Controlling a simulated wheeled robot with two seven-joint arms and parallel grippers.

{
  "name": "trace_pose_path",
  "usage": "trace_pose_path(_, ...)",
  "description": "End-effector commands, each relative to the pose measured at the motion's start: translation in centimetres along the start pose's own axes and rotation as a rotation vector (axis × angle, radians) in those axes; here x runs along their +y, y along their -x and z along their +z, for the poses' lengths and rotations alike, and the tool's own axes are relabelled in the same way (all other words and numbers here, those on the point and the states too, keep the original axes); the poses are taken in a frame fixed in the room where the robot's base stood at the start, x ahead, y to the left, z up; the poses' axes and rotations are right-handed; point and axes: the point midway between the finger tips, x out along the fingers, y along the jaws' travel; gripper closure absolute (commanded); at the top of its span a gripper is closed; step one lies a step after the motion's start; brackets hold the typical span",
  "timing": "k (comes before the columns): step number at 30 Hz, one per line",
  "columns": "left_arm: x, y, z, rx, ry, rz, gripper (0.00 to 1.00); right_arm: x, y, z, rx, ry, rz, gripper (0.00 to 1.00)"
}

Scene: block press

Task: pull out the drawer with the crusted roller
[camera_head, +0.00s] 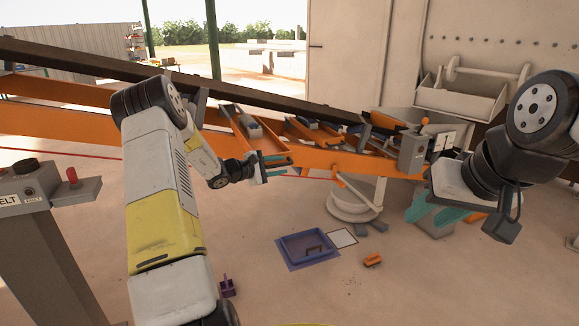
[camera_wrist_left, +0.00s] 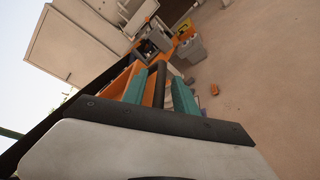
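The orange conveyor frame (camera_head: 325,158) slopes across the head view. An orange drawer-like tray (camera_head: 272,148) sits in it, with a grey part near its upper end. My left gripper (camera_head: 274,165) is at the tray's lower right end. In the left wrist view its teal fingers stand apart on either side of a dark bar (camera_wrist_left: 157,85), in front of an orange part. Contact with the bar cannot be told. Which roller is crusted cannot be made out. My right gripper (camera_head: 435,212) is open and empty at the right, near the conveyor's lower end.
A blue-purple bin (camera_head: 284,251) lies on the floor with a white-topped square (camera_head: 342,238) beside it. A small orange block (camera_head: 373,260) is near them. A control post with a red button (camera_head: 72,177) stands at the left. Open floor lies in front.

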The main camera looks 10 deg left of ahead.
Motion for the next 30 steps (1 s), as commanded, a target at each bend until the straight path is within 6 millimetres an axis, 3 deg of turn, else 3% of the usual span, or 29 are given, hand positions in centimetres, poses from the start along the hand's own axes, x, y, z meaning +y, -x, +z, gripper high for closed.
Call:
trace_pose_path(5,0.0,0.5,0.0,0.001,0.000,0.001,0.66,0.0,0.0,0.0,0.000,0.000,0.000,0.62)
trace_pose_path(18,0.0,7.0,0.0,0.001,0.000,0.000,0.66,0.0,0.0,0.0,0.000,0.000,0.000,0.62)
trace_pose_path(30,0.0,7.8,0.0,0.000,0.000,0.000,0.66,0.0,0.0,0.0,0.000,0.000,0.000,0.62)
